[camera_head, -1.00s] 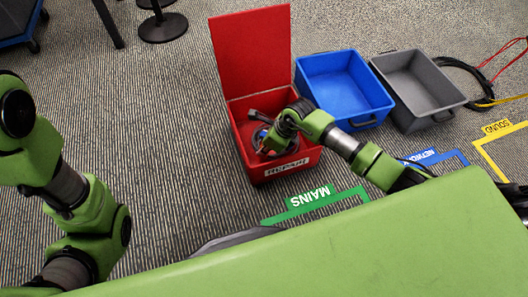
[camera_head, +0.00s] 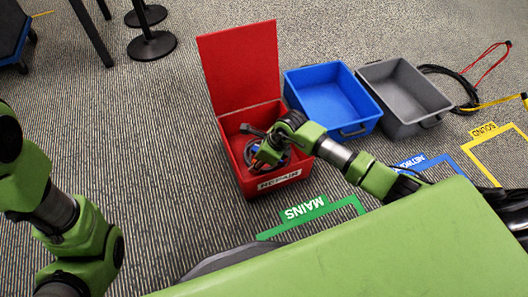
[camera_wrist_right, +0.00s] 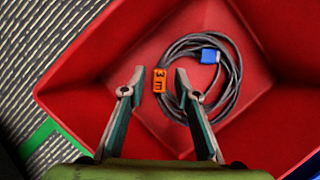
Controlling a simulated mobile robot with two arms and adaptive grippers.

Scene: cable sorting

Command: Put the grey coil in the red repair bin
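The red repair bin (camera_head: 237,168) stands on the floor with its lid up and a REPAIR label on its front. The grey coil (camera_wrist_right: 231,88) lies on the bin's floor in the right wrist view, with a blue connector (camera_wrist_right: 209,56) and an orange "3 m" tag (camera_wrist_right: 158,80). My right gripper (camera_wrist_right: 160,76) is open, its fingers apart above the coil with the tag showing between the tips. In the head view this gripper (camera_head: 268,158) is inside the bin's opening and hides much of the coil. My left arm is at the left; its gripper is out of view.
A blue bin (camera_head: 331,101) and a grey bin (camera_head: 405,98) stand right of the red one, both empty. Black, red and yellow cables (camera_head: 462,88) lie beyond them. Green MAINS (camera_head: 305,208), blue NETWORK and yellow SOUND (camera_head: 484,131) floor marks lie in front.

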